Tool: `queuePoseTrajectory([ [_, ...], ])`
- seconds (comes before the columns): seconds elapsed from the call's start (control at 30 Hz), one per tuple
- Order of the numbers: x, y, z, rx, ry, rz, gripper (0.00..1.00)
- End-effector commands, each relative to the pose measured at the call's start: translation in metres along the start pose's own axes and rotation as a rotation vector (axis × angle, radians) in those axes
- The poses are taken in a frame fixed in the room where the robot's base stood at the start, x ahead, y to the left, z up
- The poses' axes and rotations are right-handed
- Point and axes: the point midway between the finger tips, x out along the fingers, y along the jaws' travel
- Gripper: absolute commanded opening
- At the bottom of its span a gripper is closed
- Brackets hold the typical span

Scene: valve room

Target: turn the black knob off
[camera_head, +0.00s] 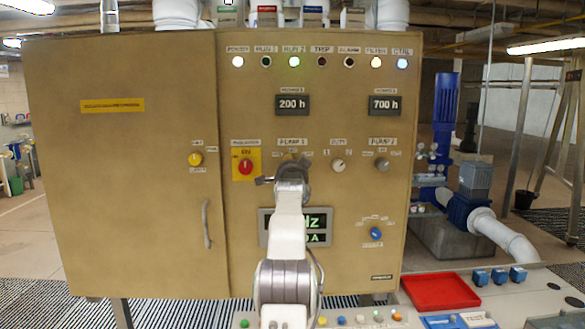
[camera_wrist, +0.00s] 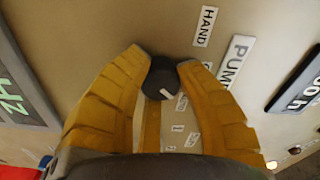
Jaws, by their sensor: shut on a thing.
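The black knob (camera_wrist: 160,78) is round, with a small white mark on its face, and shows in the wrist view between the yellow fingers of my gripper (camera_wrist: 166,66). The fingers are shut on it, one on each side. A "HAND" label (camera_wrist: 205,26) and part of a "PUMP" label (camera_wrist: 236,60) are beside it; small labels below are too blurred to read. In the head view my gripper (camera_head: 284,174) is at the panel under the "PUMP 1" label (camera_head: 293,141) and largely hides the knob.
The tan cabinet (camera_head: 120,200) also carries a red button on yellow (camera_head: 246,167), a white knob (camera_head: 338,165), a grey knob (camera_head: 382,165) and a blue knob (camera_head: 375,233). A green-lit display (camera_head: 318,223) is partly behind my arm. A red tray (camera_head: 440,291) lies at lower right.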

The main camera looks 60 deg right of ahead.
Motion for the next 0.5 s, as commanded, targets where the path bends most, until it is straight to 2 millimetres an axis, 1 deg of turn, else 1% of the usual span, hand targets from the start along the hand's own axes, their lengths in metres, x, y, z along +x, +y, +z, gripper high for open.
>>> queuePoseTrajectory([
  [0.17,-0.0003,-0.0014,-0.0005,-0.113,0.005,-0.012,0.0],
  [0.5,-0.0003,-0.0012,0.0004,-0.401,0.018,-0.03,0.0],
])
